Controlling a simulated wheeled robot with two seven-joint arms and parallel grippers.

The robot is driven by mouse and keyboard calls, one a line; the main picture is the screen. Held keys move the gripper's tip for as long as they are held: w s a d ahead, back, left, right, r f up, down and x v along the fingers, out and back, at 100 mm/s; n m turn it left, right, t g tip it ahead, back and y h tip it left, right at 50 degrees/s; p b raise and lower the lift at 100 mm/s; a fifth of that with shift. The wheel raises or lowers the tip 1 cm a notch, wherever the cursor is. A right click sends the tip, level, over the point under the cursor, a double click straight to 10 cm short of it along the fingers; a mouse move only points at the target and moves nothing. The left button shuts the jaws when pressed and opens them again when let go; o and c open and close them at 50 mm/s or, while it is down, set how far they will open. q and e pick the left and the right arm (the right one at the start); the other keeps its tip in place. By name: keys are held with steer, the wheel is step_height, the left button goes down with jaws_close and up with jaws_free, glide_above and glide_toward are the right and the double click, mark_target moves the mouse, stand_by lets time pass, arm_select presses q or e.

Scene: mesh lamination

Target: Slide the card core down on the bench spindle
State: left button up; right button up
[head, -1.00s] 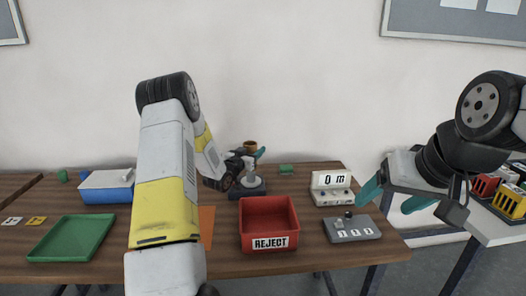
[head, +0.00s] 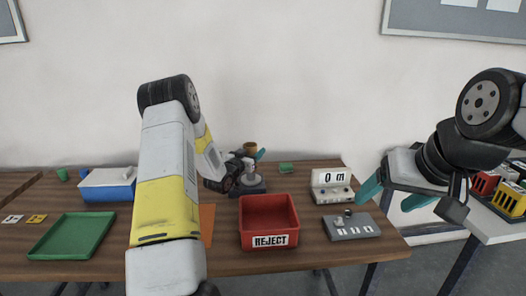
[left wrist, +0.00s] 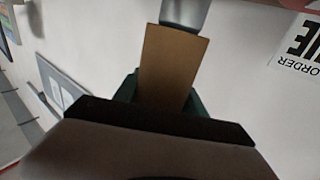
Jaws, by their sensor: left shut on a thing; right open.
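The card core (head: 250,147) is a small brown tube at the back of the bench, above the grey spindle on its dark base (head: 256,188). My left gripper (head: 256,154) is shut on the core, its teal fingers on either side. In the left wrist view the core (left wrist: 170,65) shows tan between the dark green fingers, with a silvery cylindrical end (left wrist: 185,12) at its far end. The arm partly hides the spindle, and I cannot tell how far the core sits around it. My right gripper (head: 395,194) is open and empty at the bench's right end.
A red REJECT bin (head: 269,240) stands in front of the spindle. A display box (head: 332,186) and a grey switch panel (head: 351,226) are to its right. A green tray (head: 70,237) and a blue box (head: 108,187) are left. Yellow and red holders (head: 509,200) stand far right.

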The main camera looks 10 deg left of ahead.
arm_select(q)
steer(key=shift+f, duration=1.95)
steer(key=shift+r, duration=0.25)
steer(key=shift+r, duration=0.45)
steer(key=shift+r, duration=0.15)
steer(key=shift+r, duration=1.7)
steer(key=shift+f, duration=2.55)
stand_by(1.0)
